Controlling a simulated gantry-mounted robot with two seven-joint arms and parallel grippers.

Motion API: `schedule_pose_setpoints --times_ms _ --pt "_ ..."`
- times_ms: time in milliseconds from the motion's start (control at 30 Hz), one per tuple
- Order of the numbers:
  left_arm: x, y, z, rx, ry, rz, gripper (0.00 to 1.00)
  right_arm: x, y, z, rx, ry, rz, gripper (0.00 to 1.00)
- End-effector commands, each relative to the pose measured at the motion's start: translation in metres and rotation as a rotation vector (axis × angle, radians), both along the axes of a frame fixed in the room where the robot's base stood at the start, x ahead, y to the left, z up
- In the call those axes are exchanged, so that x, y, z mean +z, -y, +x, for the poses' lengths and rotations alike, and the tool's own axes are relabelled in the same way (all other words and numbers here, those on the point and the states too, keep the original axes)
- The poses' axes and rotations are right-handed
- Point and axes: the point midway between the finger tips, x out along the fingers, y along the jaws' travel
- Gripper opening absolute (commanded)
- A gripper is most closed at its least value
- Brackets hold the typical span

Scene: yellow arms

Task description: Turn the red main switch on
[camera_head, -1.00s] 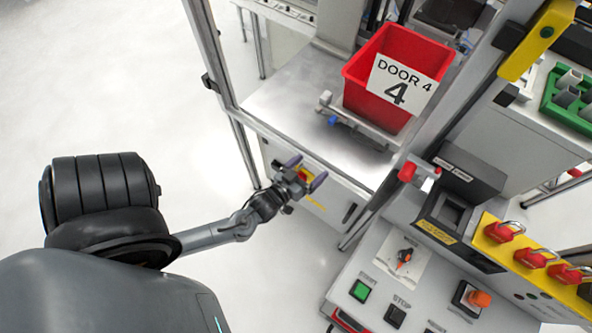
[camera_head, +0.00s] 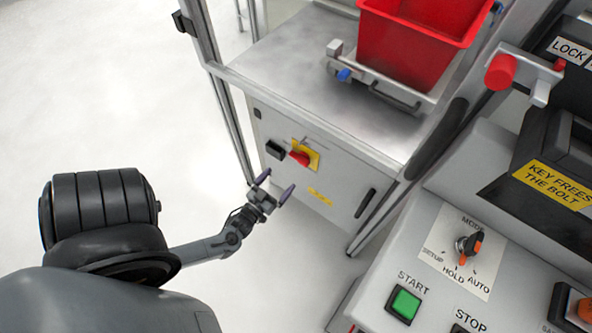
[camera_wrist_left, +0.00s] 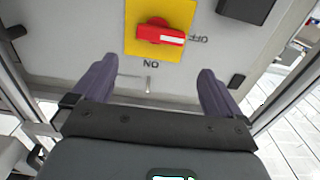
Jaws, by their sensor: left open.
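The red main switch (camera_head: 300,157) is a red rotary handle on a yellow plate (camera_head: 313,160), on the grey cabinet front below the metal table. In the left wrist view the red handle (camera_wrist_left: 160,34) lies roughly sideways, its white-marked end pointing toward the OFF label (camera_wrist_left: 198,40). The ON label (camera_wrist_left: 151,64) is on the panel at the plate's edge nearest my gripper. My left gripper (camera_head: 274,189) is open and empty, in front of and apart from the switch. Its two fingers (camera_wrist_left: 152,88) point at the panel on either side of the switch's line. My right gripper is not in view.
A black box (camera_head: 275,149) sits beside the switch, and a door handle (camera_head: 366,203) is farther right. A red bin (camera_head: 415,45) stands on the table (camera_head: 290,65). A console with a mode knob (camera_head: 468,244) and green start button (camera_head: 404,304) fills the lower right. Floor at left is clear.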

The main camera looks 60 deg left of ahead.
Motion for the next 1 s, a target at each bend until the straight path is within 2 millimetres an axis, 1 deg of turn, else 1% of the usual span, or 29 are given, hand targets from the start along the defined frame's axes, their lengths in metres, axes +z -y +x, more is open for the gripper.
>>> schedule_pose_setpoints --times_ms 33,167,267,700,800,1000 --pt "-0.008 0.0 0.0 0.0 0.001 0.0 1.0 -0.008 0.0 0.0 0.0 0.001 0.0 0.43" --pt "-0.011 -0.002 0.005 0.0 0.001 0.0 1.0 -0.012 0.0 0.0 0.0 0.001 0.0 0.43" --pt "-0.011 -0.006 0.013 0.0 0.002 0.001 1.0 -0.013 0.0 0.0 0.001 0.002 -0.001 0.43" --pt "-0.011 -0.034 0.074 -0.001 0.002 0.0 1.0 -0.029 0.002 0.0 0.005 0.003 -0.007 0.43" --pt "-0.011 -0.039 0.085 -0.001 0.002 0.0 1.0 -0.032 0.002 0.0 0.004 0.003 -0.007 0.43" --pt "-0.01 -0.044 0.097 0.0 0.0 0.0 1.0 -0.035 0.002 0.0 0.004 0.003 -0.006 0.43"
